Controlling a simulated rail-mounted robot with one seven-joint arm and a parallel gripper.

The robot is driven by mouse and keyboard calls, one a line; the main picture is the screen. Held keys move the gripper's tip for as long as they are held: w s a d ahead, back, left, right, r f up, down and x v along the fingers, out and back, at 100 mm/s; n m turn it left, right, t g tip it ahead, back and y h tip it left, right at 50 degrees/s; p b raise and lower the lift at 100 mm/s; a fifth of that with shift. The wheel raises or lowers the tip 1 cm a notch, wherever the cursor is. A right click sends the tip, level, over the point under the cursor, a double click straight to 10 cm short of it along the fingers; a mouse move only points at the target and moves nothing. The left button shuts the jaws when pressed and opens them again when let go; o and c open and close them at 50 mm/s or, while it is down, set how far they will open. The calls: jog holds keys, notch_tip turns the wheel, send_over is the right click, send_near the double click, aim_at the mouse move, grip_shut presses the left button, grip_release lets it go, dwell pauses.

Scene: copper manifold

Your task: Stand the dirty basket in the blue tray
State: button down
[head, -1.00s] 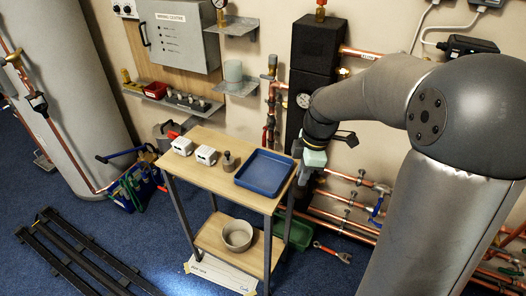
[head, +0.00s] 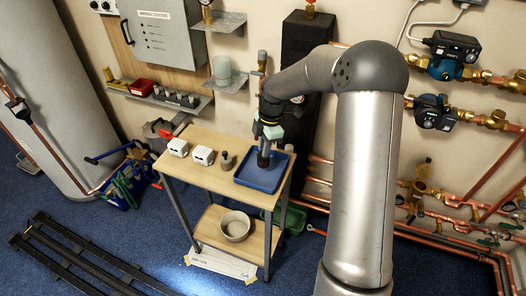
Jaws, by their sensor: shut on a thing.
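The blue tray (head: 246,181) lies on the right end of the wooden table top. My gripper (head: 265,146) points down over the tray's back part. It is shut on a small dark grey cylinder, which I take to be the dirty basket (head: 263,160). The basket looks upright, with its lower end within the tray's outline. I cannot tell whether it touches the tray floor. The fingertips are small and dark here, so the grip itself is hard to make out.
A small dark grey fitting (head: 227,161) stands just left of the tray. A grey bowl (head: 236,226) sits on the lower shelf. A black column (head: 302,60) and copper pipes are behind and right of the table.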

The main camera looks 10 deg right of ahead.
jog(key=shift+w+f, duration=0.45)
notch_tip(320, 180, down, 3)
jog(key=shift+w+a+r+p, duration=0.1)
jog(key=shift+w+p, duration=0.05)
jog(key=shift+p, duration=0.6)
jog(key=shift+f, duration=0.35)
jog(key=shift+f, duration=0.1)
jog(key=shift+f+b, duration=0.2)
jog(key=shift+b, duration=0.1)
jog(key=c, duration=1.3)
grip_release()
jog(key=shift+r, duration=0.1)
jog(key=shift+c, duration=0.2)
